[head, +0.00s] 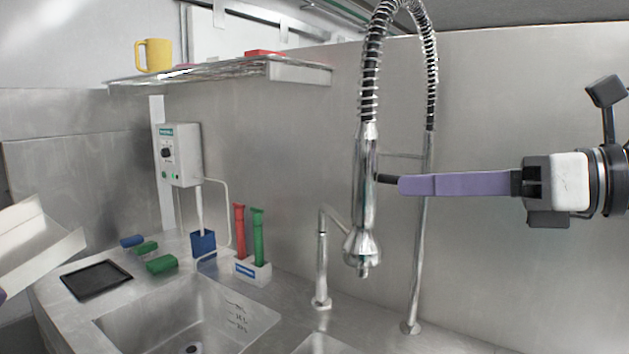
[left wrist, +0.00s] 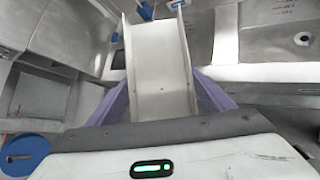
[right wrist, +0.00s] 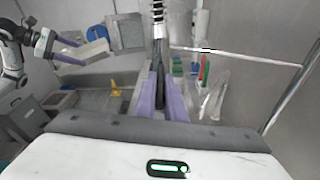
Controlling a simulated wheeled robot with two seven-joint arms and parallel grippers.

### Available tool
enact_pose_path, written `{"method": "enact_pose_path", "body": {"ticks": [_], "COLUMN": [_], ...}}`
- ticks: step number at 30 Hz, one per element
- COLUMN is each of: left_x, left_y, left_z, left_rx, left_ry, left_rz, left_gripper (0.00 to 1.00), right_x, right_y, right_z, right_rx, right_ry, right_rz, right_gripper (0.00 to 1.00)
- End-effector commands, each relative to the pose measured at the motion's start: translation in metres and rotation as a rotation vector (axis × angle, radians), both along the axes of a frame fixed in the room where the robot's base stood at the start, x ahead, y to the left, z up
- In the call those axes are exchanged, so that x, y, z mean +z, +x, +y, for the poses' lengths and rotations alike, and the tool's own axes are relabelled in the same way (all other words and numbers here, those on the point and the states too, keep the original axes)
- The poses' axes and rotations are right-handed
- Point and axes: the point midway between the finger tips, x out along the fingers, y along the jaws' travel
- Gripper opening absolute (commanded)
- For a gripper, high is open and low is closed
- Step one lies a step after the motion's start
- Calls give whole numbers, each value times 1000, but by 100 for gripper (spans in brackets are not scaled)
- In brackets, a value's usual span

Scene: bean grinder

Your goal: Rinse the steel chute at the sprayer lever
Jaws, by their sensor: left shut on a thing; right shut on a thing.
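The steel chute (head: 38,245) is a pale open trough at the far left of the head view. My left gripper is shut on it; its purple fingers flank the chute (left wrist: 160,60) in the left wrist view. The sprayer (head: 365,190) hangs nozzle down from its spring hose. My right gripper (head: 402,185) reaches in from the right, shut on the dark sprayer lever (head: 385,179). The lever (right wrist: 158,82) also shows between the purple fingers in the right wrist view. The chute is well left of the sprayer nozzle. Whether water flows cannot be told.
A sink basin (head: 190,320) lies below, with a small faucet (head: 322,265) behind it. Red and green tools (head: 250,235) stand in a white holder. A black tray (head: 96,279) and several small brushes lie on the left counter. A shelf (head: 220,74) carries a yellow mug (head: 154,55).

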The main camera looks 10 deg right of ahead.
Motion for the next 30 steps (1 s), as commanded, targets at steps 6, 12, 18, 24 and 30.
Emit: {"method": "enact_pose_path", "body": {"ticks": [6,12,18,24,30], "left_x": [1,1,-7,-23,-35], "left_y": [-1,-1,-1,-1,-1], "left_z": [2,2,1,1,1], "left_rx": [4,3,3,3,3], "left_ry": [0,0,0,0,0], "left_rz": [-4,-4,-4,-4,-4], "left_gripper": [41,41,41,41,41], "right_x": [0,0,0,6,13], "right_y": [1,1,-9,-36,-62], "right_z": [0,0,-13,-44,-72], "right_rx": [-1,0,-4,-5,-4], "right_ry": [-2,-1,-2,-2,-2], "right_rz": [0,0,-1,-1,1], "right_gripper": [29,29,29,29,29]}}
